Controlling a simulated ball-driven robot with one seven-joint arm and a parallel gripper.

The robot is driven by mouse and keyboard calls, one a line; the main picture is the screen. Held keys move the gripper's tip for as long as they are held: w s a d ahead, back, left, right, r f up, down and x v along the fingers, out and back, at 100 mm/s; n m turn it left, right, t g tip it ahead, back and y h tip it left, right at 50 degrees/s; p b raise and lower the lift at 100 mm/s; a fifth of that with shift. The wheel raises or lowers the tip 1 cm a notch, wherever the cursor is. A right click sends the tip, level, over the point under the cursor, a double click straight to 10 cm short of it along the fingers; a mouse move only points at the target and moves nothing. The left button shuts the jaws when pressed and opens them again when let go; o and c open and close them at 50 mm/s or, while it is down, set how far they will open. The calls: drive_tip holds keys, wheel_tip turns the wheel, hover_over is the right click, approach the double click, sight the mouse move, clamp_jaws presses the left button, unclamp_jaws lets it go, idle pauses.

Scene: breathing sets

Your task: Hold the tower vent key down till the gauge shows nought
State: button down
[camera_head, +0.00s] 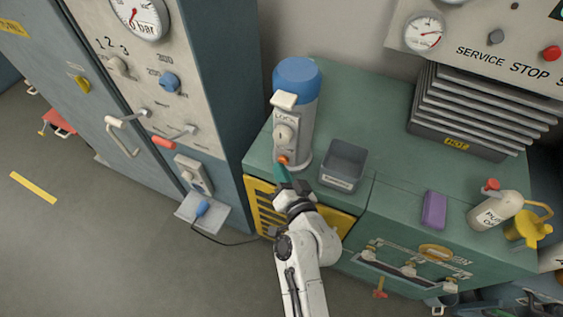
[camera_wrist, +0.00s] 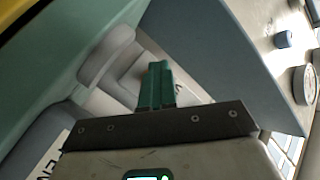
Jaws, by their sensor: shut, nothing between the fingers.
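A grey cylindrical tower (camera_head: 297,118) with a blue cap and the word LOCK stands upright on the green cabinet. A small orange key (camera_head: 282,159) is low on its front, under a round knob (camera_head: 283,134). My gripper (camera_head: 281,171) is shut and empty, with its green fingertips just below the orange key; I cannot tell whether they touch it. The green fingers also show in the wrist view (camera_wrist: 157,84), close together before grey surfaces. A round gauge marked bar (camera_head: 138,14) is on the left panel, partly cut off; its red needle's reading is not clear.
A grey open bin (camera_head: 343,165) stands right of the tower. A ribbed block marked HOT (camera_head: 480,112) is behind at right. A purple block (camera_head: 433,210) and a white bottle (camera_head: 495,210) stand near the front edge. A second gauge (camera_head: 424,33) is at upper right.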

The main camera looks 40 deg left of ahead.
drive_tip(key=shift+d+r, duration=0.1)
drive_tip(key=shift+s+d+p, duration=0.2)
drive_tip(key=shift+s+p, duration=0.25)
drive_tip(key=shift+s, duration=0.5)
drive_tip(key=shift+s+d+p, duration=0.2)
drive_tip(key=shift+s+p, duration=0.25)
drive_tip(key=shift+s, duration=0.35)
drive_tip(key=shift+s+d+p, duration=0.15)
drive_tip(key=shift+s+p, duration=0.25)
drive_tip(key=shift+s, duration=0.45)
drive_tip(key=shift+s+d+p, duration=0.2)
drive_tip(key=shift+s+p, duration=0.25)
drive_tip(key=shift+s, duration=0.35)
drive_tip(key=d+f+g+h, duration=0.3)
drive_tip(key=d+h, duration=0.5)
drive_tip(key=d, duration=1.8)
drive_tip(key=s+d+r+m+g+h, duration=0.1)
drive_tip(key=s+d+m+g+h, duration=0.1)
drive_tip(key=s+d, duration=0.6)
drive_tip(key=s+d+r+m+g+h, duration=0.1)
drive_tip(key=s+d, duration=0.6)
drive_tip(key=d, duration=0.8)
drive_tip(key=m+g+h, duration=0.1)
drive_tip(key=m+h, duration=0.1)
drive_tip(key=h, duration=0.1)
drive_tip(key=shift+s+d, duration=0.3)
drive_tip(key=shift+s, duration=0.05)
